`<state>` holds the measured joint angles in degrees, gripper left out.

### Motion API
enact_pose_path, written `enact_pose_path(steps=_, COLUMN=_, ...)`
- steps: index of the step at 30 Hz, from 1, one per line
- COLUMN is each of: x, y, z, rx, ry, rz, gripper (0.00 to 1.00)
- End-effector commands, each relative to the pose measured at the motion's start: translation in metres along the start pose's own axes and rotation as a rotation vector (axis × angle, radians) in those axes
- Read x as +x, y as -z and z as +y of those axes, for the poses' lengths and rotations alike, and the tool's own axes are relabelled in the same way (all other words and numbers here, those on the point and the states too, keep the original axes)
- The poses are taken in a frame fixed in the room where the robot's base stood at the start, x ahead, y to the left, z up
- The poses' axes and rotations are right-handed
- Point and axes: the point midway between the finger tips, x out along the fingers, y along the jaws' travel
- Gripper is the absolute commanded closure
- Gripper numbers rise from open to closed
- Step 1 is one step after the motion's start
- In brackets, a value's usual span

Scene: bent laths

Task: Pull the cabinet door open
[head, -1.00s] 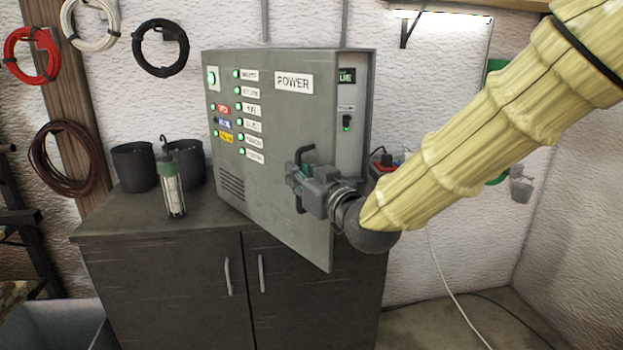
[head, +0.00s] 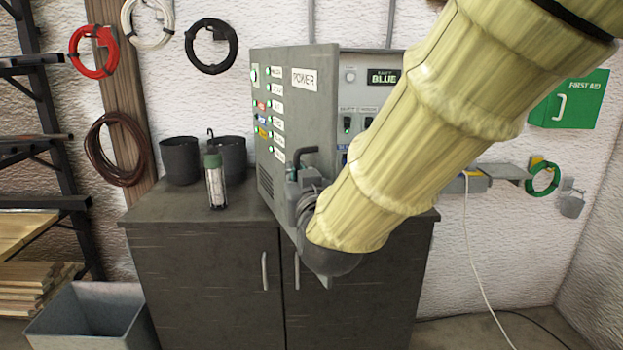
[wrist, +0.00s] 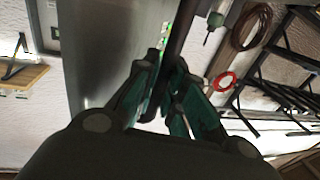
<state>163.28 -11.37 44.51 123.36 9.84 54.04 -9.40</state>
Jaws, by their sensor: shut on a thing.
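The grey cabinet door (head: 316,122), labelled POWER, stands partly open, swung out from its left side. Its panel also shows in the wrist view (wrist: 105,50). Inside the cabinet (head: 354,62), a BLUE sign and several switches show on its right part. My gripper (head: 298,176) is at the door's lower right front, shut on the dark door handle (head: 307,152). In the wrist view the green-sided fingers (wrist: 170,75) close around the handle bar (wrist: 182,28). My arm hides the lower right of the cabinet.
The cabinet stands on a dark cupboard (head: 200,255) with two handles. A green-topped bottle (head: 215,183) and two black pots (head: 180,160) stand left of the door. A grey bin (head: 95,315) is on the floor at left. A green first aid box (head: 570,100) hangs at right.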

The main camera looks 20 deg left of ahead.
Motion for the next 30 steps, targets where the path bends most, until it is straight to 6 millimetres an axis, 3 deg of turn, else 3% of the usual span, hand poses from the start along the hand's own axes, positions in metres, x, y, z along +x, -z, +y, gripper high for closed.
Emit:
enact_pose_path(steps=8, x=0.001, y=0.003, z=-0.001, rx=-0.001, ry=0.002, rz=0.005, gripper=1.00)
enact_pose_path(steps=9, x=0.001, y=0.003, z=-0.001, rx=-0.001, ry=0.002, rz=0.005, gripper=0.87)
enact_pose_path(steps=13, x=0.001, y=0.003, z=-0.001, rx=-0.001, ry=0.002, rz=0.004, gripper=0.66)
enact_pose_path(steps=23, x=-0.001, y=0.001, z=-0.001, rx=0.000, ry=0.002, rz=0.001, gripper=0.66)
enact_pose_path(steps=30, x=-0.025, y=0.001, z=0.000, rx=0.000, ry=0.002, rz=0.001, gripper=0.66)
